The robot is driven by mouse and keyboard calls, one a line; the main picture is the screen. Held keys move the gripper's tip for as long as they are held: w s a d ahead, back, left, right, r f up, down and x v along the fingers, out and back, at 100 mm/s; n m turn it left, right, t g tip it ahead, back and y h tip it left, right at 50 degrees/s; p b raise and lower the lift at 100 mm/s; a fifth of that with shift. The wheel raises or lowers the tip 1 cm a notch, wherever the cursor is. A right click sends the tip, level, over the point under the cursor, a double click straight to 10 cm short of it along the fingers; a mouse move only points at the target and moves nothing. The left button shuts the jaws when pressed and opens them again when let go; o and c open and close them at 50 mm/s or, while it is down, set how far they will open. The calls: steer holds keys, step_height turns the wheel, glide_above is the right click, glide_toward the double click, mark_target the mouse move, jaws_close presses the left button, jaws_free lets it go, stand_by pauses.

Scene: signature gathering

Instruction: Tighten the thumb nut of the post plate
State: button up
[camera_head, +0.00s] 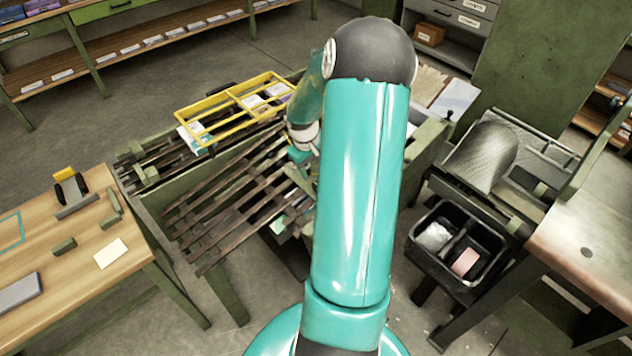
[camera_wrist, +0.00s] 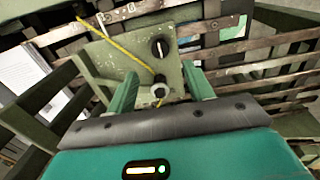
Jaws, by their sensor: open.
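In the wrist view a green metal plate (camera_wrist: 130,55) lies ahead of my gripper (camera_wrist: 161,74). A dark round fitting with a pale slot (camera_wrist: 160,47) sits higher on the plate. My gripper is open, and nothing is held. In the head view my arm hides most of the gripper and the plate.
A yellow cord (camera_wrist: 115,45) crosses the plate toward the nut. A slatted rack (camera_head: 225,195) and a yellow frame (camera_head: 230,112) lie left of my arm. A wooden table (camera_head: 60,285) stands at left, a black bin (camera_head: 440,270) at right.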

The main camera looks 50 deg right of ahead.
mark_target(316, 182)
steer(key=f, duration=0.3)
steer(key=d+f, duration=0.1)
steer(key=f, duration=0.4)
steer(key=shift+s+d+f, duration=0.15)
steer(key=shift+d+f, duration=0.05)
steer(key=shift+f, duration=0.15)
steer(key=c, duration=1)
